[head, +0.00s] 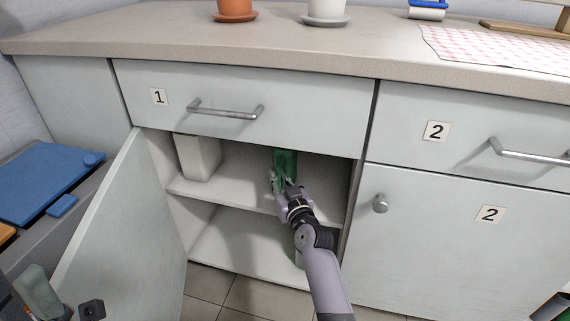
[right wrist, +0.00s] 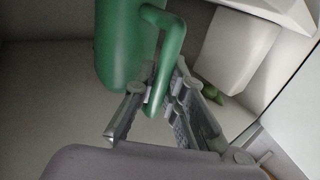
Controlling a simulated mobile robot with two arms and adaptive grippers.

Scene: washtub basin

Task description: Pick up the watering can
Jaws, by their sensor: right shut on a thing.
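The green watering can (head: 286,158) stands on the upper shelf inside the open cabinet under drawer 1. My right gripper (head: 283,184) reaches in and covers its lower part in the head view. In the right wrist view the can's body (right wrist: 121,45) is at the top, and its curved handle (right wrist: 170,50) hangs down between the fingers of my right gripper (right wrist: 160,98). The fingers are shut on the handle. The can's base and spout cannot be made out. My left gripper is not clearly seen.
A white container (head: 198,157) stands left of the can on the upper shelf (head: 228,190). The open cabinet door (head: 125,235) is on the left and the divider is close on the right. Pots (head: 235,10) stand on the counter. Drawer 1's handle (head: 225,110) sticks out above.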

